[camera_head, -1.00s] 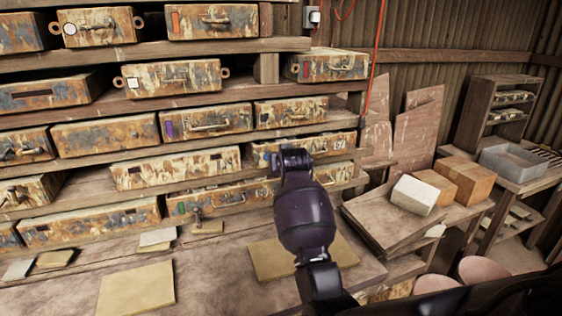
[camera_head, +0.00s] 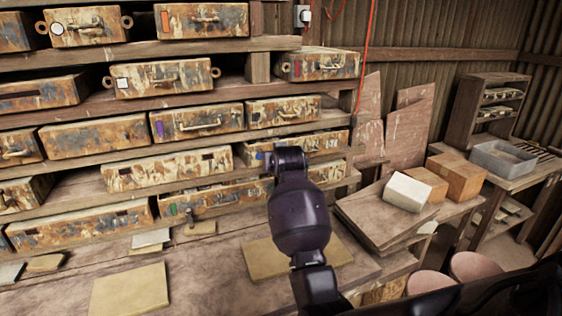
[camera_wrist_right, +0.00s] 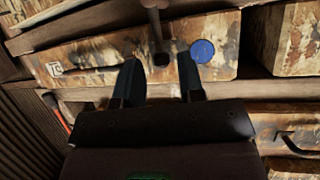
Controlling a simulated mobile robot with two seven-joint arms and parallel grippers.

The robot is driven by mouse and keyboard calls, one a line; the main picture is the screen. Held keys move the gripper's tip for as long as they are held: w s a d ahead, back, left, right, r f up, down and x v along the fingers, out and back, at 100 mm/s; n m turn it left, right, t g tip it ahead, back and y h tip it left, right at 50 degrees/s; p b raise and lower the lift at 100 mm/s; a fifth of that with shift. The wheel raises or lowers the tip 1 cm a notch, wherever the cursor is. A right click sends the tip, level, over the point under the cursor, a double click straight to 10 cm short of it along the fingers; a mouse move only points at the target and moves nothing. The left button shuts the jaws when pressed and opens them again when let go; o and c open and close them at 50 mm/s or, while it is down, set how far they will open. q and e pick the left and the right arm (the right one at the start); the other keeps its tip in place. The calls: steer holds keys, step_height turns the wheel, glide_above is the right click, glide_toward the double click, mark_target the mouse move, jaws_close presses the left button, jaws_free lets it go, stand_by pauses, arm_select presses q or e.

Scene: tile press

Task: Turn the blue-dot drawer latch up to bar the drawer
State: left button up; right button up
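The blue-dot drawer (camera_head: 322,143) sits in the right part of the shelf rack, partly hidden by my right arm. In the right wrist view, turned roughly upside down, its blue dot (camera_wrist_right: 202,51) shows clearly. Beside the dot is a dark latch (camera_wrist_right: 157,28). Its bar runs from a dark mount on the drawer front toward the picture's top edge, where it is cut off. My right gripper (camera_wrist_right: 160,75) is open, its two fingers apart and pointing at the drawer front near the latch mount, with nothing seen between them. My left gripper is not in view.
Other rusty drawers, such as one with a purple mark (camera_head: 196,121) and one with a green mark (camera_head: 205,200), fill the shelves. Tiles (camera_head: 130,288) lie on the bench below. Boxes (camera_head: 460,177) and a grey tray (camera_head: 503,158) stand to the right.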

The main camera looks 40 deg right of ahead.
steer(key=v, duration=0.9)
steer(key=shift+b, duration=0.4)
step_height(320, 180, up, 5)
steer(key=w+a+t, duration=0.2)
steer(key=a+t, duration=0.1)
steer(key=t, duration=0.1)
steer(key=s+a+f+n+t+y, duration=0.1)
steer(key=s+a+f+n+y, duration=0.2)
steer(key=f, duration=0.6)
steer(key=s+a+f+n+t+y, duration=0.15)
steer(key=s+a+f, duration=0.35)
steer(key=f, duration=0.5)
steer(key=s+a+f+n+g+b, duration=0.1)
steer(key=s+f+g, duration=0.5)
steer(key=s+f, duration=1.7)
steer(key=shift+s+a+f+g+b, duration=0.25)
steer(key=shift+s+a+g+b, duration=0.15)
steer(key=shift+s+a, duration=0.2)
